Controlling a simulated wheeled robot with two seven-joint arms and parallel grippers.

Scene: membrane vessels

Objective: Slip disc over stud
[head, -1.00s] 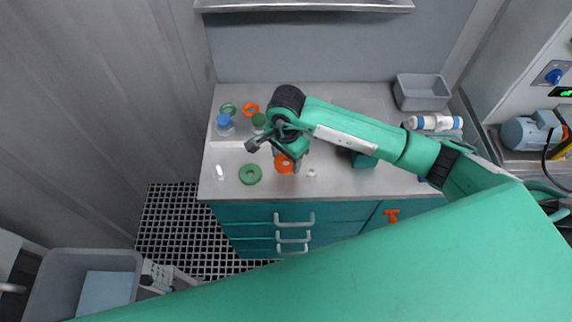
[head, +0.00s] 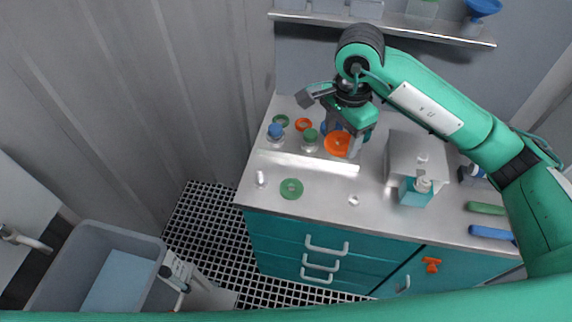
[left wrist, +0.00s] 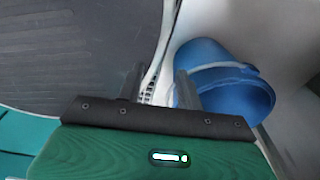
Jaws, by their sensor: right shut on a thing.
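An orange disc with a hole (head: 338,144) is gripped by my right gripper (head: 350,146), which is shut on its right side. The disc is over the right part of a pale rack (head: 310,160) on the counter; its exact height is unclear. A green disc with a hole (head: 291,188) lies flat on the counter in front of the rack. I cannot make out the stud; the disc and gripper cover that part of the rack. My left gripper (left wrist: 160,85) shows only in the left wrist view, its fingers apart and empty.
A blue-capped vessel (head: 275,132) and a green-capped vessel (head: 310,137) stand left of the orange disc. A green ring (head: 281,120) and an orange ring (head: 303,124) lie behind them. A blue bucket (left wrist: 225,80) is near my left gripper.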

